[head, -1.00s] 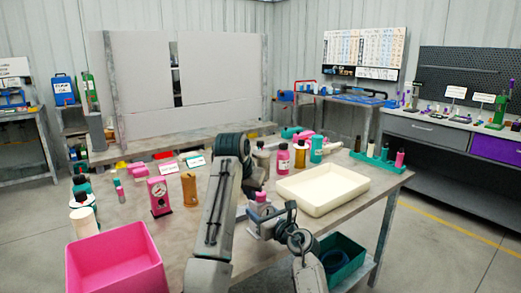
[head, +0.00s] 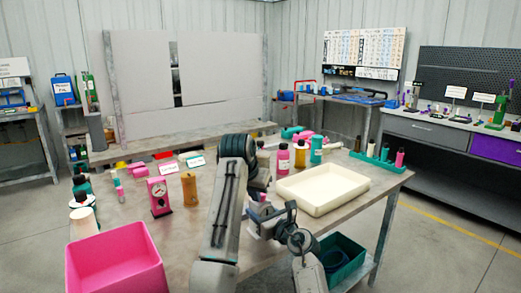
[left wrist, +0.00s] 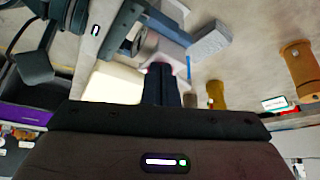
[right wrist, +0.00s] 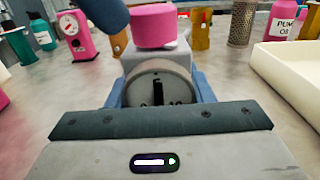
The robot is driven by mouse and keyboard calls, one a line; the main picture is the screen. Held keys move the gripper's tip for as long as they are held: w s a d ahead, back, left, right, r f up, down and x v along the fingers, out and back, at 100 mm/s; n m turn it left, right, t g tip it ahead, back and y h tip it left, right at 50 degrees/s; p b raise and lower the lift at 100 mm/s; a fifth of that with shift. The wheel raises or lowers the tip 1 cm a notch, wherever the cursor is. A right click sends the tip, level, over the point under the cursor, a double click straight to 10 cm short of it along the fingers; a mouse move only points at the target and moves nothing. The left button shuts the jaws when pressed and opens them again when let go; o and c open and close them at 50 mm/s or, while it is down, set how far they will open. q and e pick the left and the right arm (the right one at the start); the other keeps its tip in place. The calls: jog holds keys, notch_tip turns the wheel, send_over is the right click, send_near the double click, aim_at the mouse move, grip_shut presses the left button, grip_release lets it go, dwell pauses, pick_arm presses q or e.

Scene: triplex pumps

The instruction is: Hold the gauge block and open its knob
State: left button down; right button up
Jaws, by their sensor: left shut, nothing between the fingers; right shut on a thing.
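The gauge block is grey with a round dial face (right wrist: 158,88) and a pink knob (right wrist: 153,25) on top in the right wrist view. My right gripper (right wrist: 160,95) is shut on it, one blue finger on each side. My left gripper (left wrist: 163,85) is shut and empty, its fingers close together at the pink edge of the knob. Its blue tip also shows in the right wrist view (right wrist: 106,14), at the knob's upper left. I cannot tell whether it touches the knob. In the head view my left arm hides the knob and most of the block.
A cream tray (head: 323,210) lies right of the block. A pink bin (head: 112,262) is at the front left. Several bottles stand behind. A teal bin (head: 342,272) sits below the table's right side.

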pick_arm(q)
jog(key=shift+s+d, duration=0.1)
jog(key=shift+d, duration=0.45)
jog(key=shift+s, duration=0.1)
jog(key=shift+s, duration=0.3)
notch_tip(320, 180, up, 6)
dwell(0.7)
notch_tip(320, 180, down, 6)
jog(key=w+a, duration=0.1)
jog(key=a, duration=0.1)
jog(key=shift+w+a, duration=0.15)
jog(key=shift+a, duration=0.05)
dwell(0.5)
